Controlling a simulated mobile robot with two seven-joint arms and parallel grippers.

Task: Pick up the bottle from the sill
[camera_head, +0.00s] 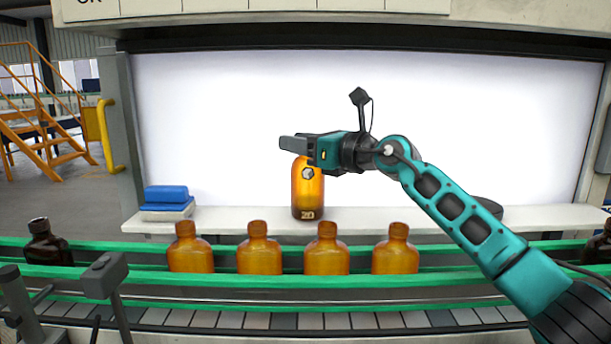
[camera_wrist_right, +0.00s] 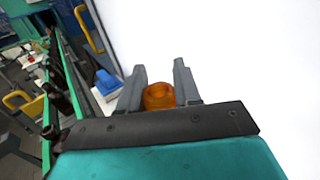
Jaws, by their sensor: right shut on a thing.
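The amber bottle (camera_head: 308,189) stands upright at the white sill (camera_head: 410,216), with a white mark on its shoulder and a label low on its side. My right gripper (camera_head: 290,145) is at the bottle's top and is shut on it; the fingers hide its neck in the head view. In the right wrist view the orange bottle (camera_wrist_right: 159,96) sits between the two grey fingers of the right gripper (camera_wrist_right: 160,84). I cannot tell whether the bottle's base touches the sill. My left gripper is not in view.
Several amber bottles (camera_head: 259,252) stand in a row on the green-railed conveyor (camera_head: 150,265) in front of the sill. A dark round object (camera_head: 488,207) is at the right. A lit white panel (camera_head: 230,110) stands behind.

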